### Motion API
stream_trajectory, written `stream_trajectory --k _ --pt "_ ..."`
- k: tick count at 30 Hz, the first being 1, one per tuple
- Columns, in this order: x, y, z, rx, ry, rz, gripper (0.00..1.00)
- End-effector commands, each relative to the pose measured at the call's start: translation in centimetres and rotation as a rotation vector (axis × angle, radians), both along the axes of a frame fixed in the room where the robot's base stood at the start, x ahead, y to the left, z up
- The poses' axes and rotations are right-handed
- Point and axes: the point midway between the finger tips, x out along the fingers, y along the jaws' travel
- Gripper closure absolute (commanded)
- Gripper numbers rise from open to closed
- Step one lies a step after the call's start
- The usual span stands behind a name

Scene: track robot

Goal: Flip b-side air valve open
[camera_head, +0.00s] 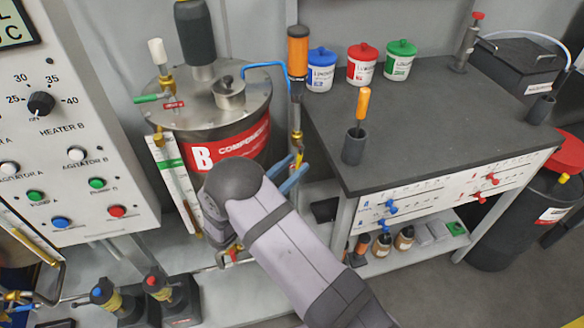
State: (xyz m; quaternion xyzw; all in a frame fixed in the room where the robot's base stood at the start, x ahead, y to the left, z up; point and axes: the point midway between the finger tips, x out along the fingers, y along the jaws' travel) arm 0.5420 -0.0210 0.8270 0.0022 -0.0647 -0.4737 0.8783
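The B tank (228,118) is a steel vessel with a red "B COMPONENT" label, left of centre. A brass valve (297,137) with a small yellow lever sits on the vertical line at the tank's right, below an orange and black cylinder (298,55). A blue hose (265,64) runs from the tank lid to this line. Which valve is the b-side air valve is not labelled. My gripper (291,176) shows two blue fingers spread apart just below the yellow lever. I cannot tell whether they touch it. My arm hides the gripper's body and the lower tank.
A green-handled valve (147,98) stands on the tank's left. The control panel (70,125) is at the left. A dark workbench (440,110) at the right carries an orange-handled tool in a cup (354,146) and several jars (362,66).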

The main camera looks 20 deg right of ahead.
Motion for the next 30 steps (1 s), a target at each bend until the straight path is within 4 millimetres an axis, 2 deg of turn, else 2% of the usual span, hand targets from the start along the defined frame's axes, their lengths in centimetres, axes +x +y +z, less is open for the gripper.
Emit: stream_trajectory --k 8,21,30 --pt "-0.2 0.4 -0.1 0.0 -0.001 0.002 0.7" --pt "-3.1 4.9 -0.8 0.0 -0.001 0.004 0.7" --pt "-4.0 6.1 -0.8 0.001 -0.001 0.0 0.7"
